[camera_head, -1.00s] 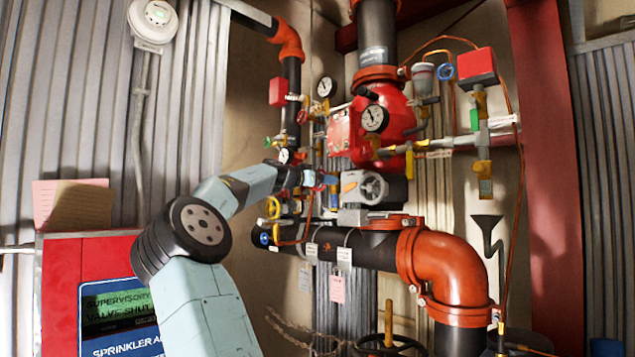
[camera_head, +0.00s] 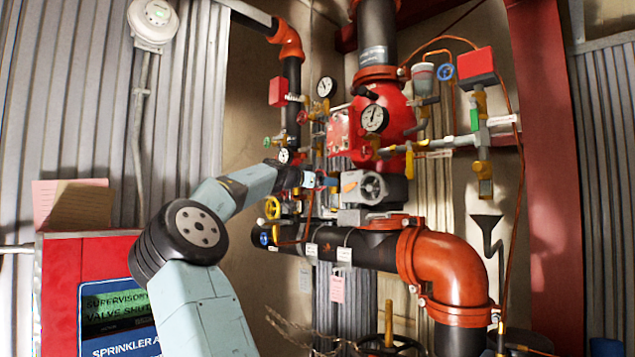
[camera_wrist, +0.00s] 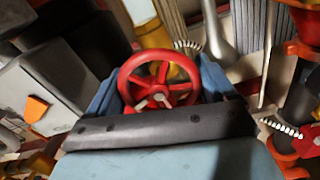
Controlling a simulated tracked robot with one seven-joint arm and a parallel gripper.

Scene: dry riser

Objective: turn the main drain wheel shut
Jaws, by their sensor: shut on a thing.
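A red spoked handwheel (camera_wrist: 162,57) fills the middle of the wrist view, its hub facing my wrist camera. The blue fingers of my gripper (camera_wrist: 160,90) stand at its left and right sides, shut on its rim. There the red wheel is mostly hidden by my gripper. I can read no label that names it as the main drain.
A yellow handwheel (camera_head: 272,207) is just below my forearm. Pressure gauges (camera_head: 373,119) and thin valve pipes crowd the red riser valve (camera_head: 395,105). A thick orange elbow (camera_head: 447,268) is at lower right. A red panel (camera_head: 62,275) stands at lower left.

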